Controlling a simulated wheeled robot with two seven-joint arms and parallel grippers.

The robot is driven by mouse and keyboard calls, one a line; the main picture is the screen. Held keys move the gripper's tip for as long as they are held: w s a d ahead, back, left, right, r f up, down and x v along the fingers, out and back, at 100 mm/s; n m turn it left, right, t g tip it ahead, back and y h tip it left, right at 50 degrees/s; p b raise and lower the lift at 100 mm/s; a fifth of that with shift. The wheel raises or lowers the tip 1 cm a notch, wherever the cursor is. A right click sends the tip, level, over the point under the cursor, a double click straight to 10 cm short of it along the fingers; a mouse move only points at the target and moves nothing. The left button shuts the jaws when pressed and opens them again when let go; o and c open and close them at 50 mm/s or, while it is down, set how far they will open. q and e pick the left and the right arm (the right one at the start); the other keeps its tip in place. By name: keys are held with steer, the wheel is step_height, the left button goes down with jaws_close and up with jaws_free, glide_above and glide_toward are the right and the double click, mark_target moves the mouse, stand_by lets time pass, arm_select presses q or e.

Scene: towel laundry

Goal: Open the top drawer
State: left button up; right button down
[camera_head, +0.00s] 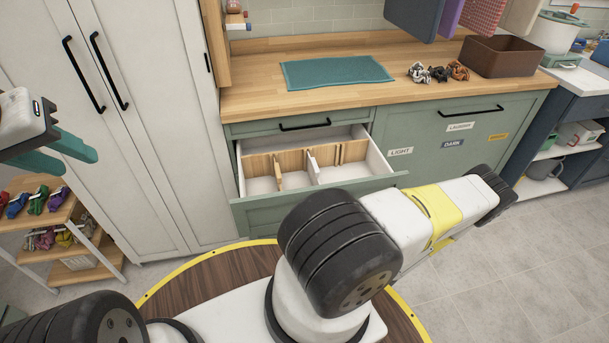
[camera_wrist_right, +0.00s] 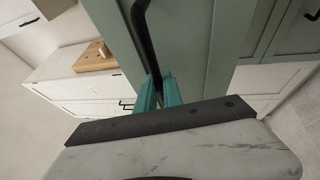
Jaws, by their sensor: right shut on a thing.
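A green drawer (camera_head: 262,211) with a white inside and wooden dividers stands pulled out of the cabinet. Just above it, a narrow green front (camera_head: 248,129) with a black bar handle (camera_head: 305,126) sits flush under the worktop. My right arm covers part of the open drawer's front and hides my right gripper in the head view. In the right wrist view, my right gripper (camera_wrist_right: 160,92) has its teal fingers shut on a black handle (camera_wrist_right: 143,38) of a green front. My left gripper (camera_head: 80,163) is open and empty at the left, before the white cupboard.
The wooden worktop (camera_head: 260,105) holds a teal mat (camera_head: 335,72), several crumpled cloths (camera_head: 438,73) and a brown box (camera_head: 500,57). A tall white cupboard (camera_head: 150,120) and a low shelf (camera_head: 75,205) stand left. Tiled floor (camera_head: 530,270) at the right is clear.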

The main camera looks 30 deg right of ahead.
steer(key=shift+s+a+f, duration=0.1)
steer(key=shift+s+a, duration=0.1)
steer(key=shift+s, duration=0.75)
steer(key=shift+s+a+r, duration=0.1)
steer(key=shift+s+a, duration=0.15)
steer(key=shift+s, duration=0.65)
steer(key=shift+s+a+f, duration=0.1)
steer(key=shift+s+a, duration=0.1)
steer(key=shift+s, duration=0.75)
steer(key=c, duration=1.8)
jaws_free()
steer(key=shift+o, duration=0.2)
steer(key=v, duration=0.7)
steer(key=shift+s, duration=0.4)
steer(key=shift+d, duration=0.1)
